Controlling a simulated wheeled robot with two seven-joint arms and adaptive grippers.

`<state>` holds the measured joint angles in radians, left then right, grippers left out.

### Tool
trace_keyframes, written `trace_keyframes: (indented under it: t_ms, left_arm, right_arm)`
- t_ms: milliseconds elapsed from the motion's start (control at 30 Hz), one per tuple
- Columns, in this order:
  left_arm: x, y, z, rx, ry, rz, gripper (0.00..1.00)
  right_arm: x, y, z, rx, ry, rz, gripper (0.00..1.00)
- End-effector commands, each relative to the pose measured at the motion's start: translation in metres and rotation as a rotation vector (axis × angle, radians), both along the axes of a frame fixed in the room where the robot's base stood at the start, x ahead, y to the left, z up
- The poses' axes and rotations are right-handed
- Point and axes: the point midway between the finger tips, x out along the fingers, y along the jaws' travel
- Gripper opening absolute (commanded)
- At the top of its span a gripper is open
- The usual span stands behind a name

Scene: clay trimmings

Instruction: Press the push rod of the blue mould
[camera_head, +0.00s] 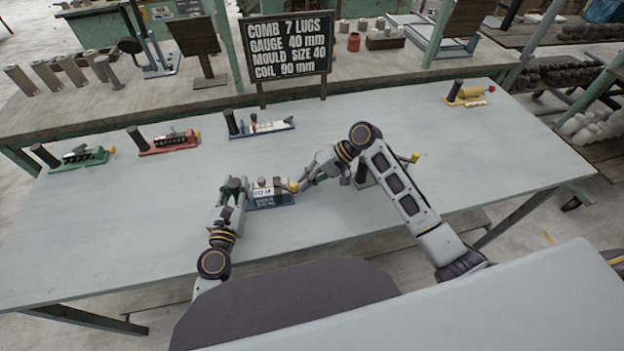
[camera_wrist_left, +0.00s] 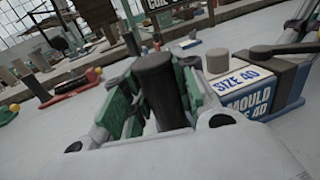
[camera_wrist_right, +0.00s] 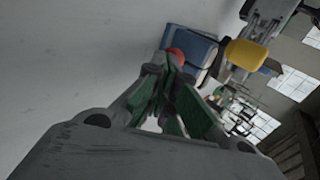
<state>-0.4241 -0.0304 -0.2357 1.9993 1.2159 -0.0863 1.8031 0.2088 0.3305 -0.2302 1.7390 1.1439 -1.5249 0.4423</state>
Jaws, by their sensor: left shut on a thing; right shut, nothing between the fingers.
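The blue mould (camera_head: 272,199) lies on the table between my grippers, and its "SIZE 40" label shows in the left wrist view (camera_wrist_left: 270,95). My left gripper (camera_head: 236,184) is shut on a dark upright cylindrical handle (camera_wrist_left: 163,90) at the mould's left end. A yellow knob (camera_head: 294,186) shows at the mould's right end, where the push rod appears to be. My right gripper (camera_head: 304,184) is shut and empty close beside that end. In the right wrist view its fingertips are near a red ball (camera_wrist_right: 177,54) and a blue block (camera_wrist_right: 192,45); contact is unclear.
A green mould (camera_head: 80,158), a red mould (camera_head: 168,143), a blue-and-white mould (camera_head: 262,126) and a yellow mould (camera_head: 468,96) stand further back. Another mould is partly hidden behind my right arm; its yellow knob (camera_head: 415,157) shows. A sign (camera_head: 288,47) stands behind. The table's left front is clear.

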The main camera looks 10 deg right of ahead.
Motion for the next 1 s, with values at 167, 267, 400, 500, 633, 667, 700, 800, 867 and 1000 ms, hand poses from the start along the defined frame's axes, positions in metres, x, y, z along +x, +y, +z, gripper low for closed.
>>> trace_keyframes:
  t_ms: [167, 267, 400, 500, 633, 667, 700, 800, 867, 1000]
  left_arm:
    - [-0.002, -0.001, -0.006, 0.004, 0.009, -0.003, 0.00]
    - [-0.002, -0.001, -0.006, 0.004, 0.009, -0.003, 0.00]
    - [-0.002, -0.001, -0.006, 0.004, 0.009, -0.004, 0.00]
    - [-0.002, -0.001, -0.006, 0.004, 0.009, -0.004, 0.00]
    - [-0.002, -0.001, -0.006, 0.003, 0.010, -0.004, 0.00]
    - [-0.002, -0.001, -0.006, 0.003, 0.010, -0.004, 0.00]
    - [-0.002, -0.001, -0.006, 0.003, 0.010, -0.004, 0.00]
    - [-0.002, -0.001, -0.006, 0.003, 0.010, -0.003, 0.00]
    - [-0.002, -0.001, -0.006, 0.003, 0.010, -0.003, 0.00]
    - [-0.002, -0.001, -0.006, 0.003, 0.010, -0.003, 0.00]
  right_arm:
    - [0.000, 0.003, 0.000, 0.001, 0.001, 0.001, 0.00]
    - [-0.001, 0.003, 0.000, 0.001, 0.001, 0.002, 0.00]
    - [-0.001, 0.002, 0.000, 0.001, 0.001, 0.002, 0.00]
    - [-0.001, 0.000, 0.002, 0.001, 0.000, 0.001, 0.00]
    - [-0.001, -0.007, 0.008, -0.001, -0.001, 0.001, 0.00]
    - [-0.001, -0.010, 0.010, -0.002, -0.001, 0.001, 0.00]
    - [-0.001, -0.013, 0.012, -0.002, -0.001, 0.001, 0.00]
    - [-0.001, -0.022, 0.021, -0.001, -0.003, 0.000, 0.00]
    - [-0.002, -0.029, 0.027, -0.002, -0.003, 0.000, 0.00]
    - [-0.002, -0.044, 0.041, -0.003, -0.003, -0.002, 0.00]
